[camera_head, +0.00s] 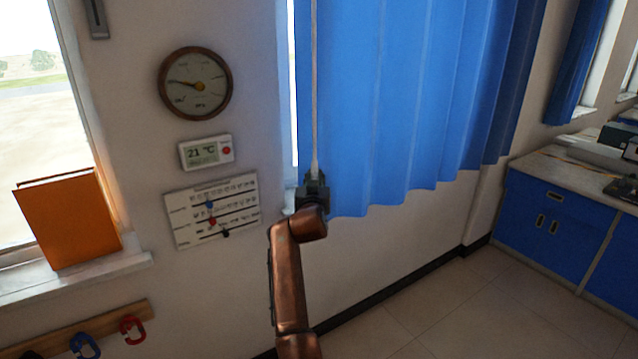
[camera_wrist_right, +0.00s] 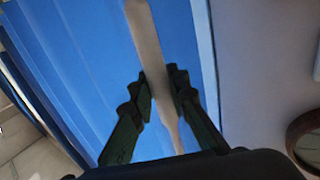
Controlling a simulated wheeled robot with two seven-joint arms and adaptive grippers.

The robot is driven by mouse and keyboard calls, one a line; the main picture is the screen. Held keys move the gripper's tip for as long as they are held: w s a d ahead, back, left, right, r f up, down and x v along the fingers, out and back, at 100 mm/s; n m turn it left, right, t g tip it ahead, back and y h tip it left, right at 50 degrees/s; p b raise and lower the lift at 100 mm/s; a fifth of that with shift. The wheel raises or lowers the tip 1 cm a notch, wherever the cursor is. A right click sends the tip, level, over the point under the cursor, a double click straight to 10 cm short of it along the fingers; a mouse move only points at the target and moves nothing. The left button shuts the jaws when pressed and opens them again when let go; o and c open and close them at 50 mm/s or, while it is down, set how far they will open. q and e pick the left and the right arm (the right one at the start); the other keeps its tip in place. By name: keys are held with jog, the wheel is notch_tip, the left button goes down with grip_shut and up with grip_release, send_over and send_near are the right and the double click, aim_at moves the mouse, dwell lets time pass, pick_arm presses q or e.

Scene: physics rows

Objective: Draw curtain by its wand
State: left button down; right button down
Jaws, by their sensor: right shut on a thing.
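The blue curtain (camera_head: 400,100) hangs over a window in the head view, and it fills much of the right wrist view (camera_wrist_right: 85,60). Its wand (camera_head: 314,90) is a thin pale rod hanging near the curtain's left edge. My right gripper (camera_head: 314,178) is at the wand's lower part, beside the curtain's lower left edge. In the right wrist view the wand (camera_wrist_right: 148,45) runs between the two dark fingers (camera_wrist_right: 162,88), which are shut on it. A narrow bright strip of window (camera_head: 291,90) shows left of the curtain. My left gripper is not in view.
A round gauge (camera_head: 195,84), a thermometer display (camera_head: 206,151) and a slider chart (camera_head: 211,211) are on the wall to the left. An orange folder (camera_head: 68,218) stands on the left sill. Blue cabinets (camera_head: 550,222) stand at right. The floor below the curtain is clear.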

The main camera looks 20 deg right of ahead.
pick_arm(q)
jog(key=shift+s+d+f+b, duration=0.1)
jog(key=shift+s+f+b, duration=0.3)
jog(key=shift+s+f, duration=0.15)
pick_arm(e)
jog(key=a, duration=0.3)
jog(key=shift+s+a+f, duration=0.1)
jog(key=shift+s+f, duration=0.15)
jog(key=shift+f, duration=0.05)
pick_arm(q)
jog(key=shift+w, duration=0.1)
pick_arm(e)
jog(key=c, duration=2.3)
grip_release()
jog(key=o, duration=0.5)
jog(key=shift+a+r, duration=0.1)
jog(key=shift+r, duration=0.15)
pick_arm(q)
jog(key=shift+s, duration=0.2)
pick_arm(e)
jog(key=v, duration=1.2)
jog(key=shift+s, duration=0.1)
